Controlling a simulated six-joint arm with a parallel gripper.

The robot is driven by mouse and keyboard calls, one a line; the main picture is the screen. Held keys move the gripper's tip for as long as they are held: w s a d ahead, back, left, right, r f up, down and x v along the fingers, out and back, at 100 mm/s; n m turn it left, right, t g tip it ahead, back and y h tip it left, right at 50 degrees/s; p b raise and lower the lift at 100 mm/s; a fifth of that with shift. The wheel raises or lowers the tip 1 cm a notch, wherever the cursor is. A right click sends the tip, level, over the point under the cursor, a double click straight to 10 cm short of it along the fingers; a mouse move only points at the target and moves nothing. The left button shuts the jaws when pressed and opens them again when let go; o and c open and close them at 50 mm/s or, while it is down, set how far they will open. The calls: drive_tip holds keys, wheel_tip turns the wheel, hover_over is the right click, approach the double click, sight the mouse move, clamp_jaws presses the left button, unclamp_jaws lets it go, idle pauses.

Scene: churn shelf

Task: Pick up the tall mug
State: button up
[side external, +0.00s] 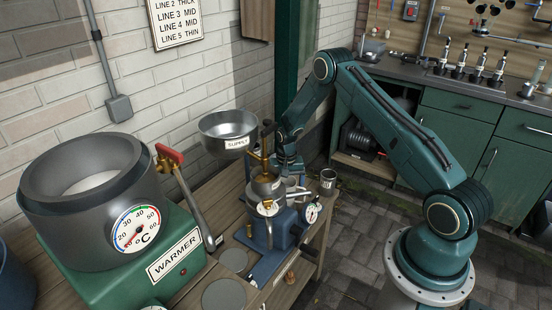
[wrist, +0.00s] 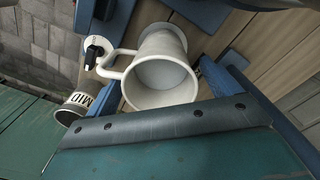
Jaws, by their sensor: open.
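The tall mug (wrist: 162,78) is cream-white with a loop handle on its left. In the wrist view I look down at its open mouth, and its body tapers away toward the top of the picture. In the side external view a pale part of it shows (side external: 292,190) below my gripper (side external: 288,163), beside the blue machine. My gripper is open and points down close to the mug. Its fingertips are small and partly hidden there, so I cannot tell whether they touch the mug. Nothing is seen held.
A grey cup labelled MID (wrist: 76,106) stands left of the mug, and it also shows in the side external view (side external: 327,180). A black knob (wrist: 95,50) is near the handle. The supply bowl (side external: 228,131) and warmer (side external: 115,215) stand to the left.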

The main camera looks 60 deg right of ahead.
drive_tip(key=shift+f, duration=0.1)
idle(0.4)
drive_tip(key=c, duration=1.8)
drive_tip(key=shift+c, duration=0.2)
wheel_tip(320, 180, up, 10)
